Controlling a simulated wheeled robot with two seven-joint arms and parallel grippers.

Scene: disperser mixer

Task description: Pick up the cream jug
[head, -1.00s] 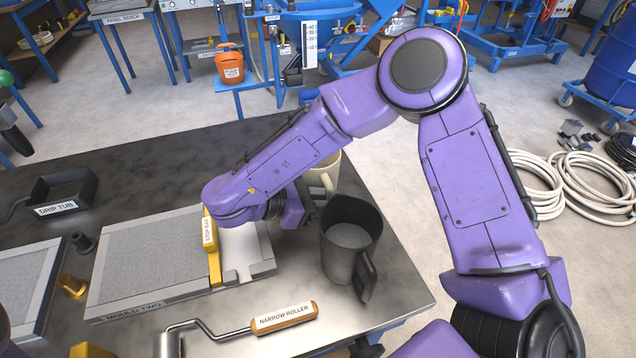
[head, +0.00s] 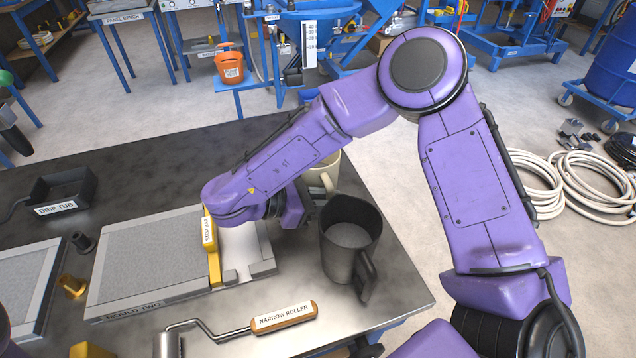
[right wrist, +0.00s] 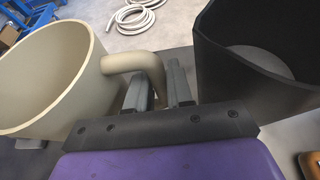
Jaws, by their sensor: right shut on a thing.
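The cream jug (head: 329,172) stands at the back right of the bench, partly hidden behind my right arm and the dark jug. In the right wrist view the cream jug (right wrist: 50,75) fills the left side, its opening facing up. Its curved handle (right wrist: 141,62) reaches in between the fingers. My right gripper (right wrist: 157,85) is shut on this handle. In the head view the gripper (head: 312,198) is mostly hidden by my wrist. I cannot tell whether the jug's base touches the bench. My left gripper is not in view.
A dark jug (head: 350,245) stands close to the right gripper; it also fills the right of the wrist view (right wrist: 255,95). The mould two tray (head: 150,258), yellow stop bar (head: 210,240), narrow roller (head: 284,317) and drip tub (head: 62,188) lie on the bench.

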